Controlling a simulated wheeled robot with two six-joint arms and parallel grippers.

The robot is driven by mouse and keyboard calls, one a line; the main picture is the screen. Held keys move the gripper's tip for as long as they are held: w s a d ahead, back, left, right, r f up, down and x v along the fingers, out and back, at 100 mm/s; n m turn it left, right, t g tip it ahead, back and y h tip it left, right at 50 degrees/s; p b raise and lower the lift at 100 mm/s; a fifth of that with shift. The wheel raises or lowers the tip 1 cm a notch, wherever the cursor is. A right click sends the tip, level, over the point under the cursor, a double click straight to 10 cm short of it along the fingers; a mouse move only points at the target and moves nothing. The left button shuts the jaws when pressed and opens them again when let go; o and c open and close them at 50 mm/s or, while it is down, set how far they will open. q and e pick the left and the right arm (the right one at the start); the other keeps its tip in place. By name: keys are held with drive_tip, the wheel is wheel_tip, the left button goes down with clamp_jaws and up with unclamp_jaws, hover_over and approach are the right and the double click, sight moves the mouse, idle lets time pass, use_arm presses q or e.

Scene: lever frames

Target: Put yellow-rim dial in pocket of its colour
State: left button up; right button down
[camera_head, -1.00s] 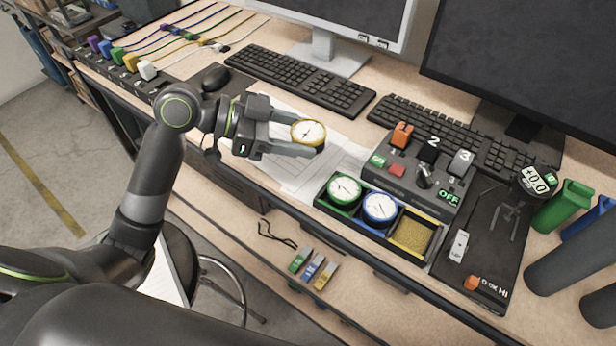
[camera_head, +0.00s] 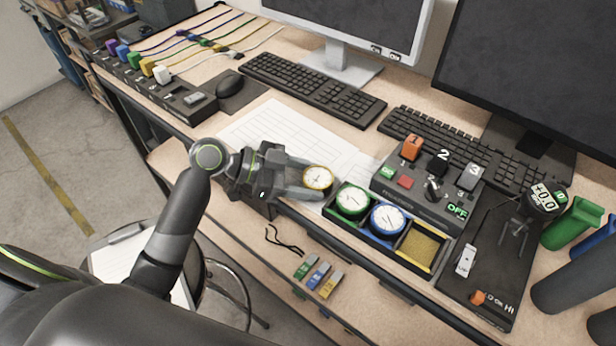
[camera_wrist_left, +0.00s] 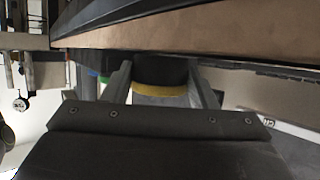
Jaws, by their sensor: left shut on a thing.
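The yellow-rim dial (camera_head: 318,178) has a white face and is held at the tips of my left gripper (camera_head: 308,183), left of the tray. In the left wrist view the dial's yellow rim (camera_wrist_left: 160,91) and dark body show between the two fingers (camera_wrist_left: 163,85). The three-pocket tray (camera_head: 384,251) sits near the desk's front edge. Its green pocket holds a green-rim dial (camera_head: 352,200) and its blue pocket holds a blue-rim dial (camera_head: 388,219). The yellow pocket (camera_head: 418,246) at the right end is empty. My right gripper is not in view.
A switch box (camera_head: 425,190) with levers stands just behind the tray. A black mat (camera_head: 490,270) with a gauge lies to the right. Paper sheets (camera_head: 270,130) and a keyboard (camera_head: 312,88) lie behind the gripper. Green, blue and yellow tags (camera_head: 319,276) are on the lower shelf.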

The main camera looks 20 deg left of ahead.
use_arm(q)
drive_tip(key=shift+f, duration=0.25)
drive_tip(key=o, duration=1)
drive_tip(key=shift+r, duration=0.1)
drive_tip(key=v, duration=0.1)
drive_tip(key=b+v, duration=0.1)
drive_tip(key=v, duration=0.1)
drive_tip(key=b+v, duration=0.1)
drive_tip(key=v, duration=0.1)
drive_tip(key=shift+s+a+f, duration=0.1)
drive_tip(key=shift+a+f, duration=0.05)
drive_tip(key=shift+f, duration=0.15)
drive_tip(key=v, duration=1.2)
drive_tip(key=shift+r+b, duration=0.1)
drive_tip(key=shift+b, duration=0.2)
drive_tip(key=shift+o, duration=0.6)
drive_tip(key=shift+a+r, duration=0.1)
